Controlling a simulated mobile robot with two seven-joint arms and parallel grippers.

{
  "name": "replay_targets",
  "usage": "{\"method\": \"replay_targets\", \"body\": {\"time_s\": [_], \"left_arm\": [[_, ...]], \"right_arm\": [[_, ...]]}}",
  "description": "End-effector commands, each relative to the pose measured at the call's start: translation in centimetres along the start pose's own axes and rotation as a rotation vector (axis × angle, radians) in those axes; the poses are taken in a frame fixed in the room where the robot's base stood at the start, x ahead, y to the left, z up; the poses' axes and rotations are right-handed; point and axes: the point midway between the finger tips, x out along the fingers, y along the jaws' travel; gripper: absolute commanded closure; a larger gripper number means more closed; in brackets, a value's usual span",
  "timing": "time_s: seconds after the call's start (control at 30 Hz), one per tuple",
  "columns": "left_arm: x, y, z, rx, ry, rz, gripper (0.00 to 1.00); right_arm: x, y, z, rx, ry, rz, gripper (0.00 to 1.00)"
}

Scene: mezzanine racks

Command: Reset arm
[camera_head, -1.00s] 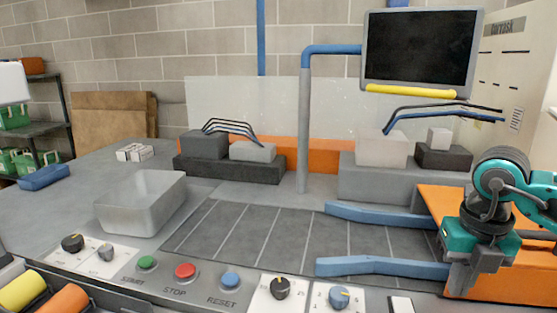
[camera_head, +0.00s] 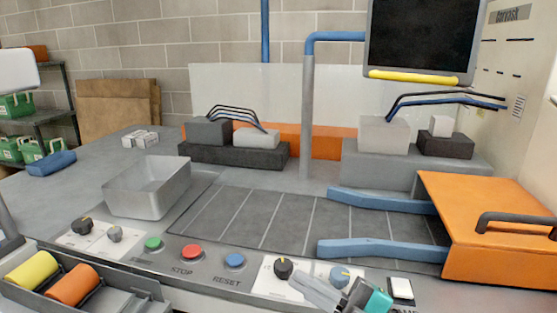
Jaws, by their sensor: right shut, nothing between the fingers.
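My right gripper (camera_head: 312,288) shows at the bottom edge of the head view, right of centre. Its grey fingers are shut and empty, and they lie in front of the control panel's white dial plates. A small teal part of my right arm shows behind them, and the rest of the arm is below the picture. My left gripper is not in view.
The panel carries a green button (camera_head: 153,244), a red button (camera_head: 192,251), a blue reset button (camera_head: 234,261) and several dials. Beyond lie a grey bin (camera_head: 150,188), blue guide rails (camera_head: 380,248) and an orange box (camera_head: 480,225) with a dark handle. The slatted bed looks clear.

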Motion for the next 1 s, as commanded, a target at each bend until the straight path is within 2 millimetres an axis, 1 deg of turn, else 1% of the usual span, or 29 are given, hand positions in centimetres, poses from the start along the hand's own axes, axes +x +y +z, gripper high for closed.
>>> {"method": "replay_targets", "body": {"time_s": [0.03,0.07,0.1,0.17,0.2,0.27,0.3,0.37,0.4,0.5,0.6,0.7,1.0], "left_arm": [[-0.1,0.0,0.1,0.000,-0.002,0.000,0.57],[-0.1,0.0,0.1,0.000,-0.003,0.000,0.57],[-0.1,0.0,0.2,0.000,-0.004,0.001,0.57],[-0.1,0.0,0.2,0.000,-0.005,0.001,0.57],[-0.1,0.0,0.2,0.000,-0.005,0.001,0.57],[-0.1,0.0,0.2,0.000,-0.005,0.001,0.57],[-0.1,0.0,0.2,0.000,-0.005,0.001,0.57],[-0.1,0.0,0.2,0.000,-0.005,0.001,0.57],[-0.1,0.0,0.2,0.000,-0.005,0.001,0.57],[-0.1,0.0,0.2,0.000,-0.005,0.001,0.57],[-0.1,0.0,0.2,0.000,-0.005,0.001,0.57],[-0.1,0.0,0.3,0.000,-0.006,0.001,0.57],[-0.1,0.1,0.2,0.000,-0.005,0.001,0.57]], "right_arm": [[-1.2,-0.4,1.6,0.089,-0.101,0.098,1.00],[-2.1,-0.6,2.7,0.136,-0.167,0.153,1.00],[-3.5,-1.0,4.2,0.201,-0.259,0.219,1.00],[-6.0,-2.4,6.5,0.301,-0.408,0.303,1.00],[-8.0,-3.6,7.9,0.371,-0.512,0.350,1.00],[-11.3,-6.1,9.6,0.478,-0.670,0.405,1.00],[-13.5,-7.9,10.4,0.546,-0.770,0.431,1.00],[-16.5,-10.7,11.0,0.637,-0.902,0.453,1.00],[-18.2,-12.4,11.1,0.693,-0.976,0.461,1.00],[-21.6,-16.0,10.9,0.802,-1.121,0.465,1.00],[-23.6,-18.3,10.4,0.872,-1.207,0.461,1.00],[-24.5,-19.3,10.1,0.905,-1.245,0.459,1.00],[-24.7,-19.5,10.1,0.909,-1.250,0.457,1.00]]}}
